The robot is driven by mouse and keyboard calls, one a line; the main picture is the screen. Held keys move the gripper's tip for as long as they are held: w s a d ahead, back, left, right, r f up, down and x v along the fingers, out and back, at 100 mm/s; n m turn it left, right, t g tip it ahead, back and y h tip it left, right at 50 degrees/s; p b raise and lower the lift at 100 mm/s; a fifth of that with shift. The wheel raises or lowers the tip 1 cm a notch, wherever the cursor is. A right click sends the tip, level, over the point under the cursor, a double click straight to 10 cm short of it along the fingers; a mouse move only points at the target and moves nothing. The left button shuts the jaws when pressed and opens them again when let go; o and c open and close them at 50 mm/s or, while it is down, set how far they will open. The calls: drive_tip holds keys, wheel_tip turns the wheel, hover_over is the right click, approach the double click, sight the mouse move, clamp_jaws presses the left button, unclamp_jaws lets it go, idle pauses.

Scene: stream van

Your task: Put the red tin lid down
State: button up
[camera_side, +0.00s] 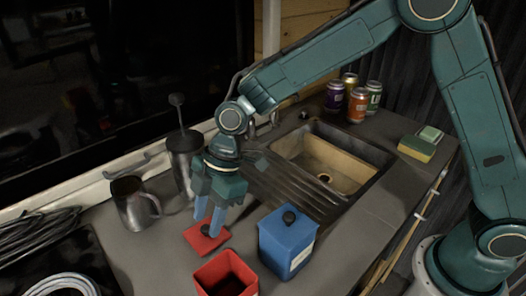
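The red tin lid (219,240) is a flat square with a dark round knob, over the grey counter left of the sink. My gripper (206,230) points down above it, its two blue-grey fingers shut on the knob. The lid looks level and very low; I cannot tell whether it touches the counter. The open red tin (213,272) stands in front of it, dark inside and cut off by the bottom edge. The blue tin (283,249) stands to the right with its knobbed lid on.
A metal mug (131,203) and a tall metal pot (183,155) stand left and behind. The sink (325,165) lies right, with several cans (357,106) behind it and sponges (416,148) beside it. Coiled cable (40,232) lies far left.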

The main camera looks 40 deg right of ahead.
drive_tip(key=v, duration=1)
drive_tip(key=shift+r, duration=0.25)
drive_tip(key=shift+d, duration=0.2)
drive_tip(key=s+d+r+m+t+h, duration=0.1)
drive_tip(key=s+d+r+m+t, duration=0.1)
drive_tip(key=s+d+r+m, duration=0.4)
drive_tip(key=s+d+r+m+t+h, duration=0.1)
drive_tip(key=s+d+r+m+t, duration=0.15)
drive_tip(key=d, duration=0.55)
drive_tip(key=s+d+f+m+t+h, duration=0.1)
drive_tip(key=s+d+f+m+h, duration=0.1)
drive_tip(key=s+d+m, duration=0.7)
drive_tip(key=s+d, duration=0.1)
drive_tip(key=s, duration=0.3)
drive_tip(key=shift+s+d, duration=0.35)
